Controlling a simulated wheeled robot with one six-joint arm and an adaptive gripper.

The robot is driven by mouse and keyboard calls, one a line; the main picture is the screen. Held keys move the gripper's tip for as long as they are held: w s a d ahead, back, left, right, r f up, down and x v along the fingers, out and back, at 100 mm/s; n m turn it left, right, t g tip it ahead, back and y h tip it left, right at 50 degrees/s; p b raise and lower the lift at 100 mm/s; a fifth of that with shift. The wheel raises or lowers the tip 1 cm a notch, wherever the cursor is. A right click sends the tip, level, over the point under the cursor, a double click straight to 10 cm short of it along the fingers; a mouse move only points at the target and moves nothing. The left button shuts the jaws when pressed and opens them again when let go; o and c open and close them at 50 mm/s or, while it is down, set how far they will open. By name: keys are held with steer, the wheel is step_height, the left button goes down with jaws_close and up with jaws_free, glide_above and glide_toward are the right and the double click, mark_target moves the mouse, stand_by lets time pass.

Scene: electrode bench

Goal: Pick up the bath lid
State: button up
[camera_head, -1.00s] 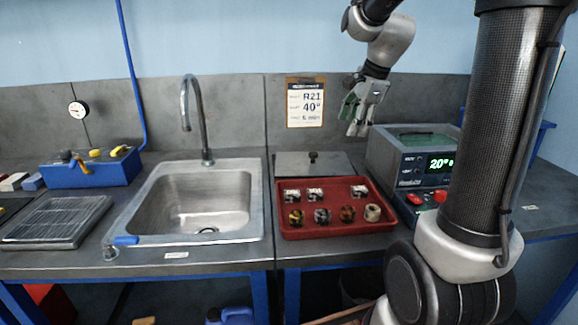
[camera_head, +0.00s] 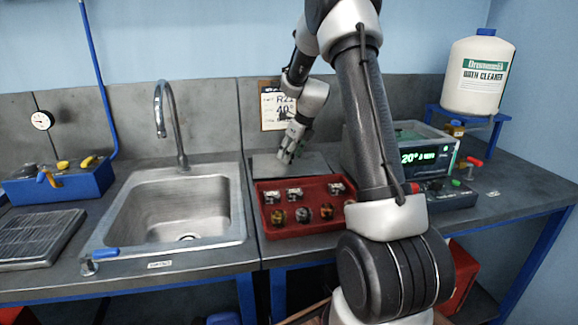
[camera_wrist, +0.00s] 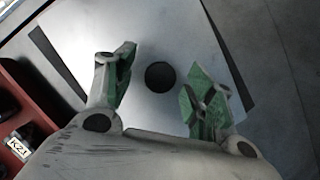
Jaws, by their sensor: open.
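The bath lid (camera_head: 262,167) is a flat grey metal plate lying on the bench behind the red tray. Its round black knob (camera_wrist: 160,77) shows in the wrist view, between my two green-padded fingers. In the head view my gripper (camera_head: 287,157) is over the lid and hides the knob. My gripper (camera_wrist: 163,92) is open in the wrist view, with a finger on each side of the knob and clear gaps to it. I cannot tell how high the fingertips are above the lid.
The red tray (camera_head: 290,236) with several small parts stands just in front of the lid; its edge also shows in the wrist view (camera_wrist: 35,95). The bath unit (camera_head: 440,150), reading 20°, is to the right. A sink (camera_head: 195,203) is to the left. The wall is close behind.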

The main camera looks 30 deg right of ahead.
steer(key=shift+w+a+f, duration=0.1)
steer(key=shift+w+f, duration=0.15)
steer(key=shift+f, duration=0.4)
jaws_close()
step_height(320, 180, up, 14)
steer(key=shift+f, duration=0.2)
stand_by(0.5)
